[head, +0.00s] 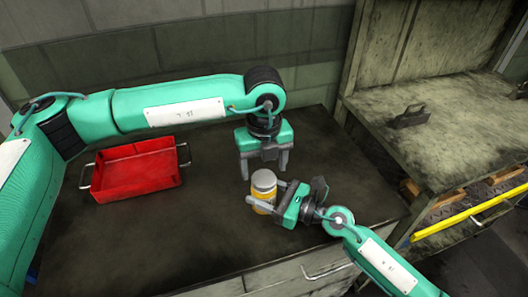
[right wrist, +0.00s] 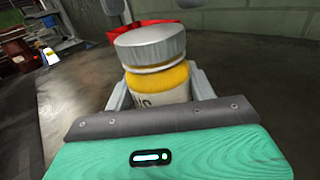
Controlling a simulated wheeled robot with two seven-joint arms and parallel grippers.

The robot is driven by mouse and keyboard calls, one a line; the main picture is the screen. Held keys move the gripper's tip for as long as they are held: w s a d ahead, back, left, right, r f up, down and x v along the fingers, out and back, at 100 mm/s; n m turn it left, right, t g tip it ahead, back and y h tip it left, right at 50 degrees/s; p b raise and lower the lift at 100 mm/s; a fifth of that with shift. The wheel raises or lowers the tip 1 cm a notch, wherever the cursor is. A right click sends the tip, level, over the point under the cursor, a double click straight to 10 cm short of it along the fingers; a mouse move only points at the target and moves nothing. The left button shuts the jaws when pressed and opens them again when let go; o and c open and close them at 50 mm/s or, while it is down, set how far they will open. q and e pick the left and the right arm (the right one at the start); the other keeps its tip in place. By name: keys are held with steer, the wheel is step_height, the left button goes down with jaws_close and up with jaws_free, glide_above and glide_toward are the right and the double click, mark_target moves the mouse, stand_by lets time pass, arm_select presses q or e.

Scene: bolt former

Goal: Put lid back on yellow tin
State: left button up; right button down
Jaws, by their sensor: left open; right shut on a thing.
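The yellow tin (head: 264,193) stands near the front of the dark bench, its yellow body and pale label also showing in the right wrist view (right wrist: 160,82). The round grey lid (head: 264,178) sits on top of it; in the right wrist view the lid (right wrist: 150,45) has a pale band beneath it, and I cannot tell whether it is fully seated. My right gripper (head: 268,195) is shut on the tin's body, one finger on each side. My left gripper (head: 264,170) is open, pointing down just behind the tin, with its fingers apart from the lid.
A red tray (head: 137,172) with metal handles lies on the bench to the left. A side bench (head: 440,130) at the right bears a dark metal bracket (head: 410,116). A drawer handle (head: 327,272) is at the bench front. The bench between tray and tin is clear.

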mark_target(264, 178)
arm_select(q)
steer(key=shift+f, duration=1.55)
steer(key=c, duration=1)
steer(key=m, duration=0.4)
steer(key=shift+m, duration=0.3)
steer(key=m, duration=0.9)
steer(key=shift+m, duration=0.3)
steer(key=m, duration=1.3)
steer(key=o, duration=1.1)
steer(key=shift+c, duration=0.2)
